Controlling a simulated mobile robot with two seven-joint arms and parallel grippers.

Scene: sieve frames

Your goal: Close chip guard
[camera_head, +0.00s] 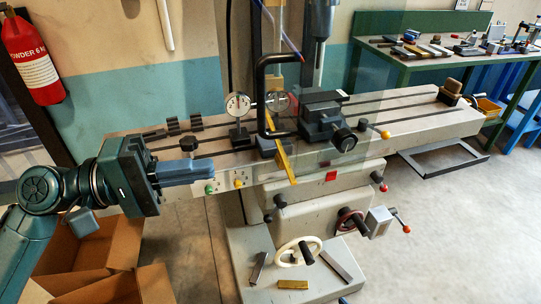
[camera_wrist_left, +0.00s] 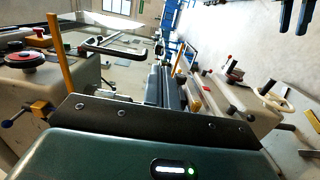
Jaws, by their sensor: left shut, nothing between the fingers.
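The chip guard (camera_head: 372,75) appears in the head view as a faint clear pane in front of the milling table. A black C-shaped handle (camera_head: 262,95) stands upright at its left side, with a slanting yellow bar (camera_head: 286,163) below. In the left wrist view a dark handle (camera_wrist_left: 112,46) and an upright yellow bar (camera_wrist_left: 61,58) show; the pane's outline is hard to tell there. My left gripper (camera_head: 212,170) is shut and empty, left of the handle and yellow bar and apart from them, by the table's front edge. Its fingers also show in the wrist view (camera_wrist_left: 165,86).
A dark vise (camera_head: 322,112) and a dial gauge (camera_head: 238,104) stand on the milling table (camera_head: 420,116). Handwheels and levers (camera_head: 350,222) project lower right. Cardboard boxes (camera_head: 140,240) are on the floor at left.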

